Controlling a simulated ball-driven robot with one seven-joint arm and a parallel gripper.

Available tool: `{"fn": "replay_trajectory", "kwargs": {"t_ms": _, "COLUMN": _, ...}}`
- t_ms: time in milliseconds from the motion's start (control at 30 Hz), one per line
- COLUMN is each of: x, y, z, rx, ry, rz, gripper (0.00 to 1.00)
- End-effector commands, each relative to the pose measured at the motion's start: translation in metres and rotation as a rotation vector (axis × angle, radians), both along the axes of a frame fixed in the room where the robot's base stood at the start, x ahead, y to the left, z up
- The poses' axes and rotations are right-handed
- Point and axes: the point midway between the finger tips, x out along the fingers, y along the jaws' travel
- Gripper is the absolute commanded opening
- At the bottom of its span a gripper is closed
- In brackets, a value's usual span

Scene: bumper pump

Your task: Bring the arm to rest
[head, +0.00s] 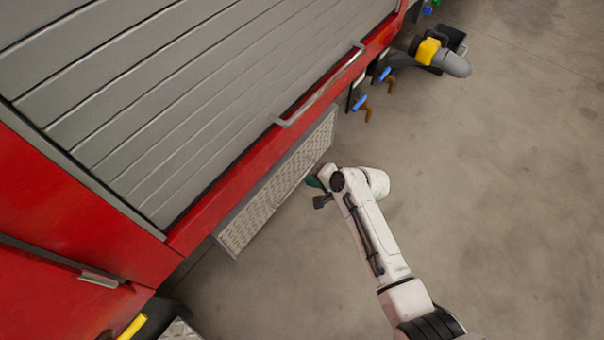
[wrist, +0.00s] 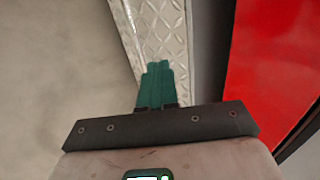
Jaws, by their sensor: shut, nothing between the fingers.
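My arm reaches up from the lower right in the head view, bent at a joint near the red vehicle's side. My gripper (head: 316,183) is at its far end, beside the silver tread-plate step (head: 262,205). In the wrist view my gripper (wrist: 157,68) shows its green fingers together, with nothing between them. The fingers point along the tread-plate step (wrist: 160,28), which lies behind them. I cannot tell whether the fingertips touch it.
The red vehicle (head: 215,212) with a grey slatted shutter (head: 180,90) fills the left. A yellow and grey hose fitting (head: 428,50) and blue-handled valves (head: 360,102) stick out at the upper right. The concrete floor (head: 500,190) is clear on the right.

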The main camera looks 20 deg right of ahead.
Motion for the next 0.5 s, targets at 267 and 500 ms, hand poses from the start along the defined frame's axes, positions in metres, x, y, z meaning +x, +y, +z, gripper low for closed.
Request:
{"fn": "replay_trajectory", "kwargs": {"t_ms": 267, "x": -0.017, "y": -0.012, "z": 0.019, "rx": 0.000, "ry": 0.001, "rz": 0.001, "gripper": 0.00}}
{"fn": "replay_trajectory", "kwargs": {"t_ms": 500, "x": -0.018, "y": -0.013, "z": 0.019, "rx": -0.001, "ry": 0.001, "rz": 0.000, "gripper": 0.00}}
